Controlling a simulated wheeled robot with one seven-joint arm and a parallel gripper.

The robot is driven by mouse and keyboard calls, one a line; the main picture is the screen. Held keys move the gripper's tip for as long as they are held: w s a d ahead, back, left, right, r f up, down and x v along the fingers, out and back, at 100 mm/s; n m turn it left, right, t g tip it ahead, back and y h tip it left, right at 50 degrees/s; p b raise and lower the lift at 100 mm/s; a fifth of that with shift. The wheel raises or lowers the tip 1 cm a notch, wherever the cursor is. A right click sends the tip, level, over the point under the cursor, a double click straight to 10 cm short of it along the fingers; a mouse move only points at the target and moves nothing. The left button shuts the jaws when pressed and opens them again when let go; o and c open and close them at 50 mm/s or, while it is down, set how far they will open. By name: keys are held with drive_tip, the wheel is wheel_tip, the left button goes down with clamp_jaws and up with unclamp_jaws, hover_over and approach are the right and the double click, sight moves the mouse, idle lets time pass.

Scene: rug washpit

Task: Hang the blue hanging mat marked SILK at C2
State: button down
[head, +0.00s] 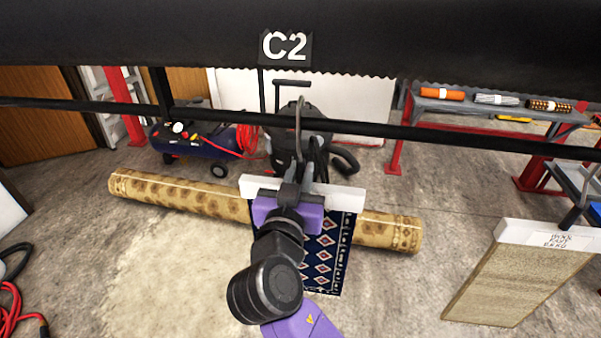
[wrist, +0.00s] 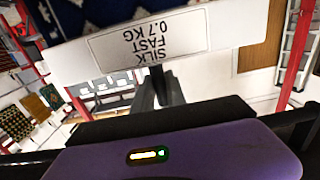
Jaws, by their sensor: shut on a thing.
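The blue mat (head: 325,250) has a dark blue field with red and white diamonds. It hangs below a white header bar (head: 345,194) with a metal hook (head: 299,115) on top. In the wrist view the header (wrist: 215,27) reads SILK FAST 0.7 KG, upside down. My gripper (head: 301,180) is shut on the hanging mat at its header and partly hides it. The C2 sign (head: 285,47) is on the dark beam above. The hook overlaps the thin black rail (head: 220,116) in the picture; I cannot tell whether they touch.
A tan mat (head: 520,278) with a white header stands at the right. A rolled rug (head: 170,190) lies on the floor behind the blue mat. A compressor (head: 205,140) and a dark vacuum (head: 290,135) stand behind. A bench (head: 470,108) with rolls is at the back right.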

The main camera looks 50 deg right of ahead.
drive_tip(key=shift+f+b, duration=1.1)
drive_tip(key=shift+b, duration=0.05)
drive_tip(key=shift+f, duration=0.1)
drive_tip(key=c, duration=1.4)
unclamp_jaws()
drive_tip(key=shift+o, duration=0.6)
drive_tip(key=shift+f, duration=0.1)
drive_tip(key=b+v, duration=0.2)
drive_tip(key=v, duration=0.5)
drive_tip(key=shift+s+a, duration=0.2)
drive_tip(key=shift+a, duration=0.15)
